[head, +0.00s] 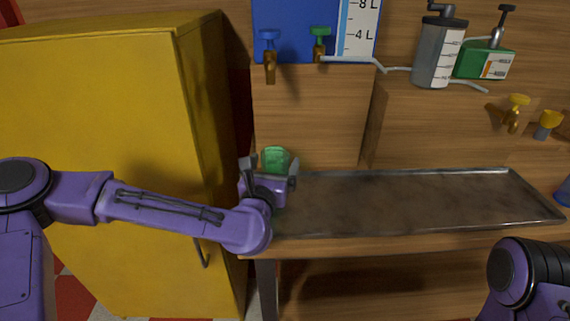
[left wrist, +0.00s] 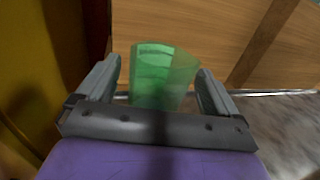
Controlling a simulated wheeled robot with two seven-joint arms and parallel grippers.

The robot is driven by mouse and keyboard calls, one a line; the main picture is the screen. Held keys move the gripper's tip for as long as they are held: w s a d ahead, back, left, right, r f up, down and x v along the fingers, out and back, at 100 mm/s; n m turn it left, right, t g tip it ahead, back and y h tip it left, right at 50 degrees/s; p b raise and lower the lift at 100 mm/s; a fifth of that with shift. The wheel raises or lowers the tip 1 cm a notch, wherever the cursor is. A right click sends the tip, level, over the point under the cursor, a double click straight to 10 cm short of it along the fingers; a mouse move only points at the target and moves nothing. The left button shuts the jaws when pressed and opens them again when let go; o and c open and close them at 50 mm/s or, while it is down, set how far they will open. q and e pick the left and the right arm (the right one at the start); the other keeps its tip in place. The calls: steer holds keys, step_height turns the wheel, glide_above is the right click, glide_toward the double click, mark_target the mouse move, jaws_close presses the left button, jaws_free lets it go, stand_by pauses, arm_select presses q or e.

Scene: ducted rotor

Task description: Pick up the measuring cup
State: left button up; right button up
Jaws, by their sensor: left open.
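The measuring cup (head: 275,158) is green and see-through, and stands at the left end of the metal tray, against the wooden backing. It also shows in the left wrist view (left wrist: 163,78), between the fingers. My left gripper (head: 270,168) is open, with one finger on each side of the cup; whether they touch it is unclear. In the left wrist view the left gripper (left wrist: 158,88) has its palm just below the cup, hiding its lower part. My right arm (head: 528,275) shows at the lower right, but its gripper is out of view.
A yellow cabinet (head: 100,130) stands close on the left, beside my left arm. The metal tray (head: 400,205) is bare to the right. Above are a blue tank (head: 295,30), taps (head: 269,60), a grey canister (head: 437,50) and a green container (head: 485,60).

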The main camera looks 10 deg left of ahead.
arm_select(q)
steer(key=shift+w+a+f, duration=0.15)
steer(key=shift+w+f, duration=0.05)
steer(key=shift+w, duration=0.4)
steer(key=shift+w+a+f, duration=0.15)
steer(key=shift+w+f, duration=0.05)
steer(key=shift+w, duration=0.35)
steer(key=shift+s+a, duration=0.1)
steer(key=shift+s, duration=0.05)
steer(key=shift+s+r, duration=0.25)
steer(key=shift+s, duration=0.05)
steer(key=c, duration=0.9)
steer(key=shift+d, duration=0.3)
steer(key=c, duration=0.3)
steer(key=shift+w, duration=0.15)
steer(key=shift+c, duration=0.2)
arm_select(e)
steer(key=shift+w, duration=0.55)
steer(key=shift+r, duration=0.1)
